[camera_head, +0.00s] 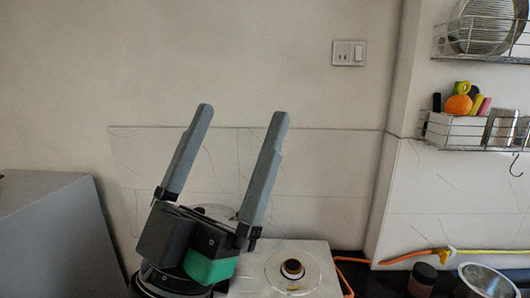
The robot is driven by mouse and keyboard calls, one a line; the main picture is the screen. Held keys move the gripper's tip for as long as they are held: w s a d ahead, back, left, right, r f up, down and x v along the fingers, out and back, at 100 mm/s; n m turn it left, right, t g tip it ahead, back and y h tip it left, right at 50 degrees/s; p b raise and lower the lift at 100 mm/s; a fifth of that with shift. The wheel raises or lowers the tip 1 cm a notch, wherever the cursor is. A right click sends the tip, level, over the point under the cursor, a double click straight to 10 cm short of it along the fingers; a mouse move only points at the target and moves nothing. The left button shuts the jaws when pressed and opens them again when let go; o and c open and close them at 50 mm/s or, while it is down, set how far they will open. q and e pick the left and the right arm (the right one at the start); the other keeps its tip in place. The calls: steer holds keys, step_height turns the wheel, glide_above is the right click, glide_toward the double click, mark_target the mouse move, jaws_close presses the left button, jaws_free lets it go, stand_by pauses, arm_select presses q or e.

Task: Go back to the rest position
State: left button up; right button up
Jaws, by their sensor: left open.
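My left gripper (240,112) stands in the lower middle of the head view, its two long grey fingers pointing up and wide apart. Nothing is between the fingers, only the wall behind them. Its dark body with a green block sits in front of a white stove top and hides part of it. My right gripper is not in view. No clay waterpot shows in this view.
A stove (325,260) with a round burner (292,268) is at the bottom middle. An orange hose (405,256), a dark jar (422,278) and a metal bowl (484,281) are at the lower right. Wire racks (470,145) hang on the right wall. A grey box-like surface (50,235) is at left.

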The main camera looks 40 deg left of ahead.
arm_select(q)
steer(key=d+h, duration=0.1)
steer(key=h, duration=0.1)
steer(key=d+m+h, duration=0.1)
steer(key=h, duration=0.1)
steer(key=d+f+m+g+h, duration=0.1)
steer(key=d+h, duration=0.1)
steer(key=shift+w+h, duration=0.25)
steer(key=shift+h, duration=0.05)
step_height(320, 180, up, 30)
steer(key=r+p, duration=0.1)
steer(key=p, duration=3)
step_height(320, 180, down, 46)
steer(key=b, duration=4.5)
steer(key=shift+b, duration=0.4)
